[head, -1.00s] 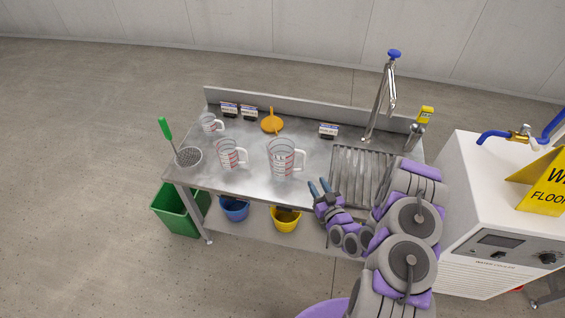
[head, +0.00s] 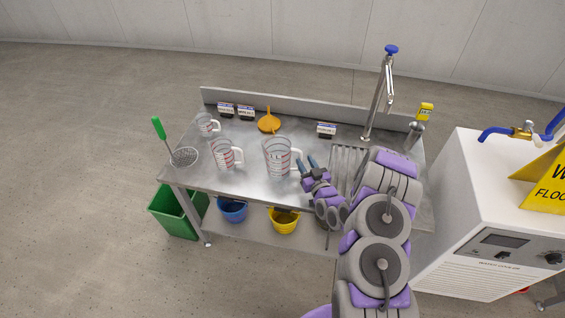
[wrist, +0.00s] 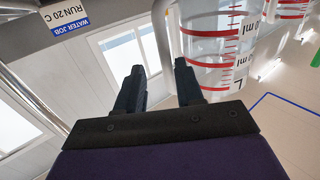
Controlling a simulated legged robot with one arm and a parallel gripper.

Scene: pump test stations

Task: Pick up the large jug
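The large jug (head: 277,160) is clear with red markings and stands upright on the metal bench. It is the rightmost and biggest of 3 jugs there, with its handle (head: 297,156) on the right side. In the wrist view the open gripper (wrist: 157,75) shows below and left of the jug's marked wall (wrist: 212,50). A curved bar, apparently the handle (wrist: 163,35), rises just above the fingers. I cannot tell whether a finger touches it.
The medium jug (head: 226,154) and small jug (head: 206,124) stand to the left. A green-handled strainer (head: 184,156), an orange funnel (head: 269,123) and small label signs (head: 326,129) share the bench (head: 240,183). A tall tap (head: 377,95) rises at the back right.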

